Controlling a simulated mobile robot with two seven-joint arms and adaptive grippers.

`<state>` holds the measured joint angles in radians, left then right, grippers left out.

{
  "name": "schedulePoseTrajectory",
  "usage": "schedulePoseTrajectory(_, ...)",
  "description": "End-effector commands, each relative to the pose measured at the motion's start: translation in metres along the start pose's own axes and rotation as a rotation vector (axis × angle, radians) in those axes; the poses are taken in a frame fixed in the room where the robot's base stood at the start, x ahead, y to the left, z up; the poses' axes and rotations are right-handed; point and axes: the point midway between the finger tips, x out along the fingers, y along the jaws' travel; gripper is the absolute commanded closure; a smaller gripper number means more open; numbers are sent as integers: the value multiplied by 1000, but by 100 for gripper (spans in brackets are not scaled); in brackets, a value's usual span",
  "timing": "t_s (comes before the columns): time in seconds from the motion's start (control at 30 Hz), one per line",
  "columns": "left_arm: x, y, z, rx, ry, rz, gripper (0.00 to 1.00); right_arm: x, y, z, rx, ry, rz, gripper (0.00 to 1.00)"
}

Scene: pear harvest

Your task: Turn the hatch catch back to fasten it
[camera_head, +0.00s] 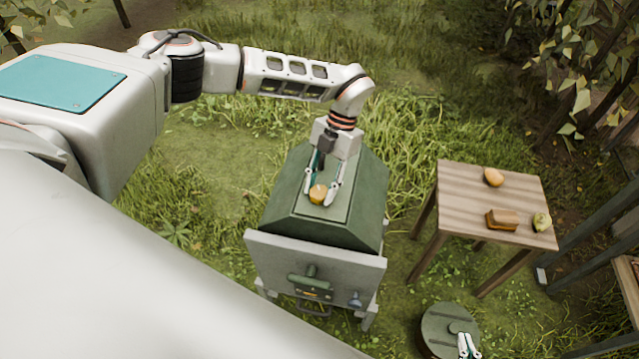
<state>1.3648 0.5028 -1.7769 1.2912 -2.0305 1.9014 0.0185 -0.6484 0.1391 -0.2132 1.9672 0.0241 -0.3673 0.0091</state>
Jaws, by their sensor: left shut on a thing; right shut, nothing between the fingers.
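A green box with a sloped roof (285,195) stands in the middle, with a paler raised hatch panel (345,185) on top. My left gripper (321,191) points down over this panel, its fingers shut on a small yellow-orange piece (318,194) that looks like the hatch catch. The fingers hide part of it, and its turn angle is hard to tell. My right gripper (468,344) is at the bottom right, shut and empty, over a round green lid-like top (437,322).
The box's pale front board (270,256) carries a dark green fitting (310,286) and a small bluish knob (355,299). A wooden table (460,190) to the right holds a yellow fruit (493,177), a brown block (502,220) and a greenish fruit (541,222). Grass surrounds them.

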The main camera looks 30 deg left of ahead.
Motion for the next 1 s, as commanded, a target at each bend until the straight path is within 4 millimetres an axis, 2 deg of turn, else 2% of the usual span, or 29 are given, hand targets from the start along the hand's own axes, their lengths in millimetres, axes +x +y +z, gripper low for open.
schedulePoseTrajectory(0.2, -2, -2, -1, 165, 3, 72, 89, -6, 2, -11, -1, 3, 2, 100)
schedulePoseTrajectory(0.43, 0, -3, -1, 285, 6, 123, 89, -9, 3, -14, -1, 0, 2, 100)
schedulePoseTrajectory(1.0, 2, -3, -1, 366, 8, 157, 89, -11, 3, -15, -2, -4, 1, 100)
